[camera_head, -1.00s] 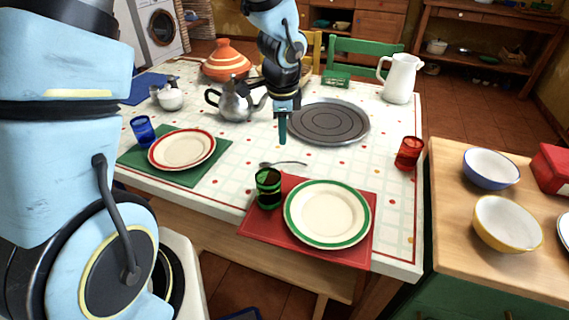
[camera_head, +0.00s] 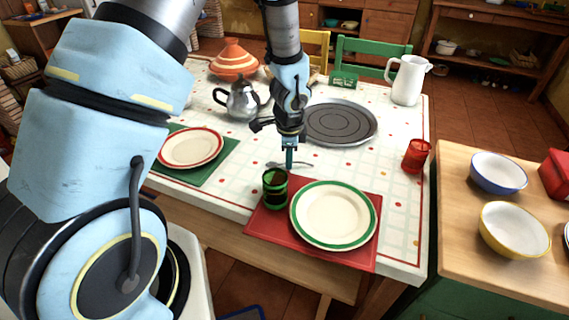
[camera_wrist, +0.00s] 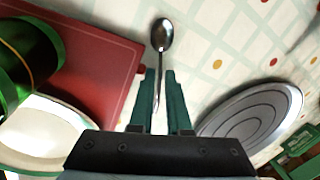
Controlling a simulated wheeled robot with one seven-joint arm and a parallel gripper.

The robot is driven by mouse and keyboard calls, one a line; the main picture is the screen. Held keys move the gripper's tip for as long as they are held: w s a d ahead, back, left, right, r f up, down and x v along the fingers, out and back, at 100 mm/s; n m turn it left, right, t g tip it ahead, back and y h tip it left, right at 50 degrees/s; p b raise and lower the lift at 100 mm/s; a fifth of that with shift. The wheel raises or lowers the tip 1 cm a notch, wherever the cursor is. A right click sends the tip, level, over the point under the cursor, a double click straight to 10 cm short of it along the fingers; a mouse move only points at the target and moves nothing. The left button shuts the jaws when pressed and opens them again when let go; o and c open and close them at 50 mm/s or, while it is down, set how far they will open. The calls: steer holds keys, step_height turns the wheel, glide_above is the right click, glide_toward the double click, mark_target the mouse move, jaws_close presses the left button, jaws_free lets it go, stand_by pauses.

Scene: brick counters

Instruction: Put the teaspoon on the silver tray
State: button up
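The teaspoon (camera_head: 302,164) lies on the tablecloth behind the green glass. In the wrist view the teaspoon (camera_wrist: 162,38) has its bowl beyond my fingertips and its handle running back between them. My gripper (camera_head: 289,164) points down over the teaspoon. In the wrist view my gripper (camera_wrist: 160,76) shows two green fingers apart, with the handle in the gap; I cannot tell the exact height. The round silver tray (camera_head: 368,135) lies flat behind my gripper, and the silver tray (camera_wrist: 287,97) is at the right in the wrist view.
A green glass (camera_head: 275,189) and a green-rimmed plate (camera_head: 334,216) stand on a red mat (camera_head: 262,222) close in front. A teapot (camera_head: 240,98) stands left of the tray. A white jug (camera_head: 407,80) and a red glass (camera_head: 416,156) are to the right.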

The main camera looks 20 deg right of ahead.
jaws_close()
stand_by(0.5)
step_height(320, 180, up, 10)
steer(key=m+p, duration=0.2)
steer(key=m, duration=0.2)
glide_above(328, 129)
steer(key=shift+m+h, duration=0.3)
steer(key=shift+h, duration=0.1)
steer(key=f+p, duration=0.1)
steer(key=f, duration=0.2)
steer(key=f+p, duration=0.1)
steer(key=f, duration=0.2)
steer(key=f+p, duration=0.1)
steer(key=f, duration=0.2)
steer(key=shift+s+a+f, duration=0.2)
steer(key=shift+s+a, duration=0.05)
steer(key=shift+s, duration=0.1)
